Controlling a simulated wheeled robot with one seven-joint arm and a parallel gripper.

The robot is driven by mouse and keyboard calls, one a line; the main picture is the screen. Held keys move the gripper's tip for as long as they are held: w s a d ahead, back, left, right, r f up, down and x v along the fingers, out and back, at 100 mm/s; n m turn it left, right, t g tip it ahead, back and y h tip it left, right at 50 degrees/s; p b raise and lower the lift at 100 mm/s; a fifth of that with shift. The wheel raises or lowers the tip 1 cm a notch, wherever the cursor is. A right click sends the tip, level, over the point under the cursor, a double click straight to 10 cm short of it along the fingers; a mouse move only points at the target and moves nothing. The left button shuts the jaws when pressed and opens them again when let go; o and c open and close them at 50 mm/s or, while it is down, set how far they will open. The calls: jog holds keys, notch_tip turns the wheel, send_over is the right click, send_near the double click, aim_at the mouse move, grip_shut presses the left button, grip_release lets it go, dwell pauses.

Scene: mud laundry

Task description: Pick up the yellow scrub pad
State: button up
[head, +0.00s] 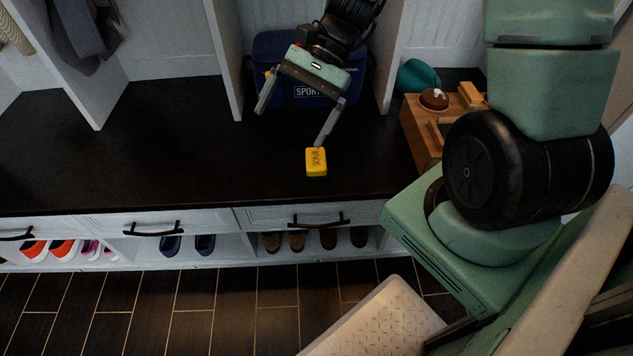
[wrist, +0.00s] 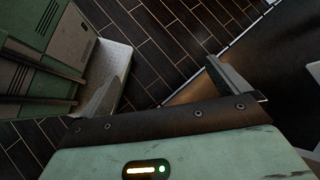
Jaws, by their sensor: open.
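The yellow scrub pad (head: 316,162) lies on the dark bench top (head: 130,150), close to its front edge, in the head view. My gripper (head: 291,126) is open and empty above the bench, with its two fingers spread wide. The finger on the right in the head view ends just above and behind the pad in the picture; I cannot tell how high it is over the bench. In the wrist view my open gripper (wrist: 165,88) has nothing between its fingers, and the pad is not visible there.
A navy sports bag (head: 270,60) stands behind my gripper. A wooden caddy (head: 422,130) with a brush (head: 434,99) stands to the right, beside a teal item (head: 417,76). White dividers (head: 228,60) rise from the bench. Shoes sit below it. The bench left of the pad is clear.

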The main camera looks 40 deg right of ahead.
jog(key=w+d+f+m+t+y+b, duration=0.1)
jog(key=w+d+f+m+t+b, duration=0.25)
jog(key=d+f+m+b, duration=0.45)
jog(key=w+d+f+m+t+y+b, duration=0.1)
jog(key=w+d+f+m+t+b, duration=0.3)
jog(key=d+f, duration=0.65)
jog(key=m+t+b, duration=0.1)
jog(key=t+b, duration=0.1)
jog(key=b, duration=0.2)
send_near(316, 161)
jog(key=w+f, duration=0.1)
jog(key=w+a+f, duration=0.1)
jog(key=f, duration=0.1)
jog(key=shift+w, duration=0.2)
jog(key=shift+w+a+f, duration=0.15)
jog(key=shift+w+a, duration=0.2)
jog(key=shift+a, duration=0.2)
jog(key=b+x, duration=0.2)
jog(key=x, duration=0.4)
jog(key=shift+a, duration=0.1)
jog(key=c, duration=0.9)
